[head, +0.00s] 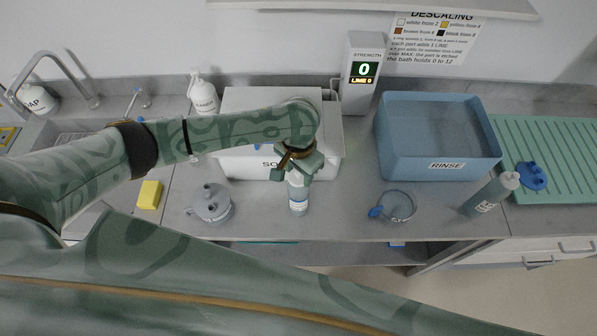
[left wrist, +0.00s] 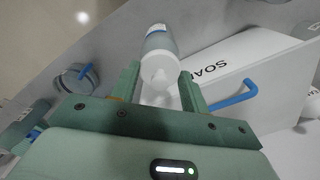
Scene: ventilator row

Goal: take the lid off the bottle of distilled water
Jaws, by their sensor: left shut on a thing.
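A white bottle with a blue-banded label (head: 299,196) stands upright on the grey counter in front of the white box. I take it as the distilled water; its print is too small to read. My left gripper (head: 296,172) is over its top, with the fingers on either side of the white lid. In the left wrist view the bottle (left wrist: 160,40) points away from me, and its white lid (left wrist: 160,78) lies between the two fingers. The gripper is shut on the lid, which appears still on the bottle. My right gripper is not in view.
A white box marked SOAK (head: 240,165) stands close behind the bottle. A grey lidded pot (head: 211,203) is to the left and a clear round part with a blue tab (head: 399,207) to the right. Further right are a blue RINSE basin (head: 440,165) and a dark bottle (head: 484,197).

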